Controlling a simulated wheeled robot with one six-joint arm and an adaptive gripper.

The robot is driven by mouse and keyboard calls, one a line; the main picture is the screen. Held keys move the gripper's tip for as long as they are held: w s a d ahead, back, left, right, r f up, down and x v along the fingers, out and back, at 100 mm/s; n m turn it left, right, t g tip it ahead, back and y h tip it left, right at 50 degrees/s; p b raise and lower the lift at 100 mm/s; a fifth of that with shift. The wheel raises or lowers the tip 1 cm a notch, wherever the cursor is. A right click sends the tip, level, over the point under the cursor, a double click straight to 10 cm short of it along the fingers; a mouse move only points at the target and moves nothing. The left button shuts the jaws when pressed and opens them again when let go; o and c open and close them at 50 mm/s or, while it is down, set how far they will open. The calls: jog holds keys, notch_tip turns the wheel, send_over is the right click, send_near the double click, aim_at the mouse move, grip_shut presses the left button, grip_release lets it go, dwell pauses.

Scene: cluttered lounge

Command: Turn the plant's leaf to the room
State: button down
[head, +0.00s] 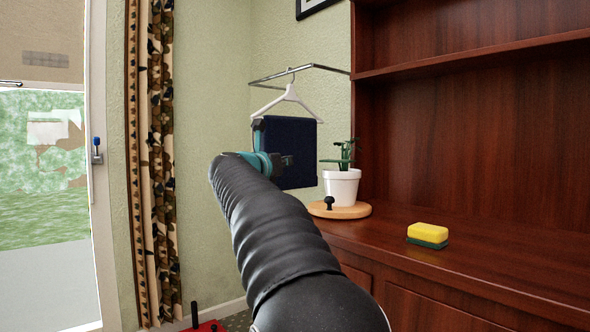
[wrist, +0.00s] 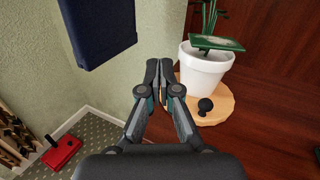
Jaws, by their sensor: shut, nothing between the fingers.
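The plant (head: 346,154) stands in a white pot (head: 342,188) on a round wooden board (head: 352,211) at the left end of the dark wood cabinet top. A black knob (head: 329,202) stands up from the board's front. In the wrist view the plant's broad green leaf (wrist: 216,43) spreads over the near rim of the pot (wrist: 205,70), and the knob (wrist: 205,105) is in front of the pot. My gripper (wrist: 159,66) is shut and empty, left of the pot and knob, apparently apart from both. In the head view its fingertips are hard to make out behind my arm.
A dark blue cloth (head: 290,150) hangs below a white hanger (head: 288,103) on a wall rail, close to my gripper. A yellow and green sponge (head: 428,235) lies right of the board. A red object (wrist: 62,152) is on the floor. The cabinet top (head: 480,265) is otherwise clear.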

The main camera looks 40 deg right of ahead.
jog(key=w+d+m+p, duration=0.1)
jog(key=w+d, duration=0.2)
jog(key=d, duration=0.4)
jog(key=w+d+f+g+p, duration=0.1)
jog(key=w+d, duration=0.1)
jog(key=d, duration=0.5)
jog(key=shift+w+m, duration=0.4)
